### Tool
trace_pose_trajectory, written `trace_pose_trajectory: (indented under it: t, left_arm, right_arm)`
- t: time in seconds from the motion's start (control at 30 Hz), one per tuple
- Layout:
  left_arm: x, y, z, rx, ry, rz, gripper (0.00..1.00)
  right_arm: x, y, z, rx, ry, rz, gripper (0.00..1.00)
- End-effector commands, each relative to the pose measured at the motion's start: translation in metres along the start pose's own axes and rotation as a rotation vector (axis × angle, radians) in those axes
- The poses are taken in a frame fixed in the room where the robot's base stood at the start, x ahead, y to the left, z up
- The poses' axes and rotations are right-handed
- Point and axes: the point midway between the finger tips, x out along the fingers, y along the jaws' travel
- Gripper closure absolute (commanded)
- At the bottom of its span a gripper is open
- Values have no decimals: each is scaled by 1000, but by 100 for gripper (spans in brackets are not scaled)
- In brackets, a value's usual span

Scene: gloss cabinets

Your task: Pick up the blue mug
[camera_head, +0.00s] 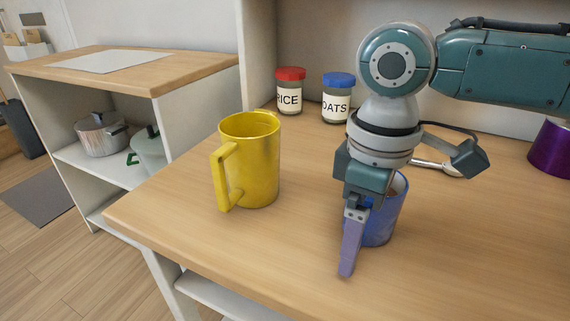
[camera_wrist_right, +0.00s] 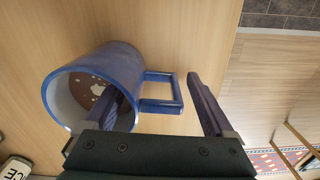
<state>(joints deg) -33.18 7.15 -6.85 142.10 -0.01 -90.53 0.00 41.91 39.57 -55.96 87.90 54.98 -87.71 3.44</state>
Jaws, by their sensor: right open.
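The blue mug (camera_head: 386,222) stands on the wooden counter, partly hidden behind my right gripper (camera_head: 360,238). In the right wrist view the mug (camera_wrist_right: 112,58) shows its open mouth and light interior, with its square handle pointing right. My right gripper (camera_wrist_right: 153,82) is open. One finger appears to reach into the mug's mouth and the other is outside, to the right of the handle. The wall and handle lie between the fingers, with a gap visible at the outer finger. My left gripper is not in view.
A yellow mug (camera_head: 252,165) stands left of the blue mug. A rice jar (camera_head: 290,95) and an oats jar (camera_head: 337,102) stand behind. A spoon-like metal utensil (camera_head: 432,164) and a purple container (camera_head: 551,147) are at right. The counter's front edge is near.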

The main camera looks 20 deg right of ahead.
Motion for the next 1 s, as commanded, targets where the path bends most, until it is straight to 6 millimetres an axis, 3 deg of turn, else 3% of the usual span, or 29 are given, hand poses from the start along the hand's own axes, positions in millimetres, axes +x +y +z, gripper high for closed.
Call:
trace_pose_trajectory:
  t: [0.23, 1.0]
  left_arm:
    - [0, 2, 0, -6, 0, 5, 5]
    - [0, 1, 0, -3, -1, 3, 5]
  right_arm:
    - [1, 0, 0, -1, 0, 0, 14]
    - [1, 0, 0, -1, 0, -1, 100]
